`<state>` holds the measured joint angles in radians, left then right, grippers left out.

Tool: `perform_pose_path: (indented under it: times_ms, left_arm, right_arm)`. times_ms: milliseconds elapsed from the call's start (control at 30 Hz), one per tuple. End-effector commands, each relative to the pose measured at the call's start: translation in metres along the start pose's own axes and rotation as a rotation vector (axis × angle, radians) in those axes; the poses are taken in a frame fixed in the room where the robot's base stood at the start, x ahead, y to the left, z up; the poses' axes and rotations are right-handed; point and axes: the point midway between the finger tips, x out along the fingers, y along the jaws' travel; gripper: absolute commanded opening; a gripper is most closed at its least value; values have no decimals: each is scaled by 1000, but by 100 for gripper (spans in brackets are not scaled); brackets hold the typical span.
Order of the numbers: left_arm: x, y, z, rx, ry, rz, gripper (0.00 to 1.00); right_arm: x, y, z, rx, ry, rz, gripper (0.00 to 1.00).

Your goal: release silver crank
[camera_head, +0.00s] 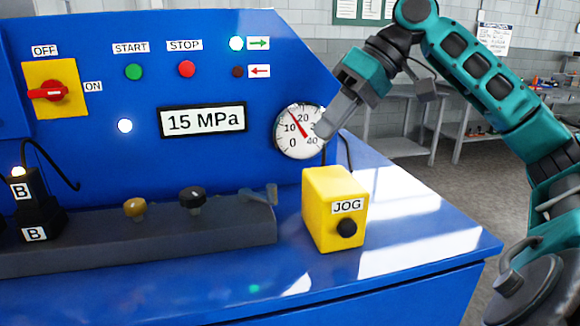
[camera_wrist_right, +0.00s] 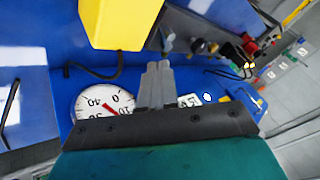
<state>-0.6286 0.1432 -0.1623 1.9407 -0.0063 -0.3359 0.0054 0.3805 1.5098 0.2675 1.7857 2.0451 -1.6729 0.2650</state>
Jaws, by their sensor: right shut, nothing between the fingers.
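The silver crank (camera_head: 262,195) sits at the right end of the dark grey block on the blue machine. It shows small in the right wrist view (camera_wrist_right: 167,40), beyond the fingertips. My right gripper (camera_head: 325,129) is shut and empty, in front of the right edge of the pressure gauge. It is above and to the right of the crank, apart from it. Its closed fingers show in the right wrist view (camera_wrist_right: 157,66). My left gripper is not in view.
A yellow JOG box (camera_head: 322,212) stands right of the crank, below my right gripper. The gauge (camera_head: 291,136) is on the panel. Black and ochre knobs (camera_head: 192,197) are left of the crank on the grey block (camera_head: 100,245). The blue top (camera_head: 400,205) is clear at right.

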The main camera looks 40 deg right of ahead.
Motion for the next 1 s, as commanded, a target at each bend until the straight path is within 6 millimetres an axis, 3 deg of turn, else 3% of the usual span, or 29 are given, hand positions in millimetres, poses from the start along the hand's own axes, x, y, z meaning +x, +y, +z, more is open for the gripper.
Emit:
perform_pose_path:
  times_ms: [167,600,800,1000]
  left_arm:
    - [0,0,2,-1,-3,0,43]
    - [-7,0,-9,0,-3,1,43]
    - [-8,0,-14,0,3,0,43]
    - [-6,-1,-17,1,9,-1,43]
  right_arm:
    - [14,0,1,1,-4,-1,0]
    - [85,-1,-1,2,-2,-1,0]
    - [99,0,0,1,0,-1,0]
    - [101,0,0,1,0,0,0]
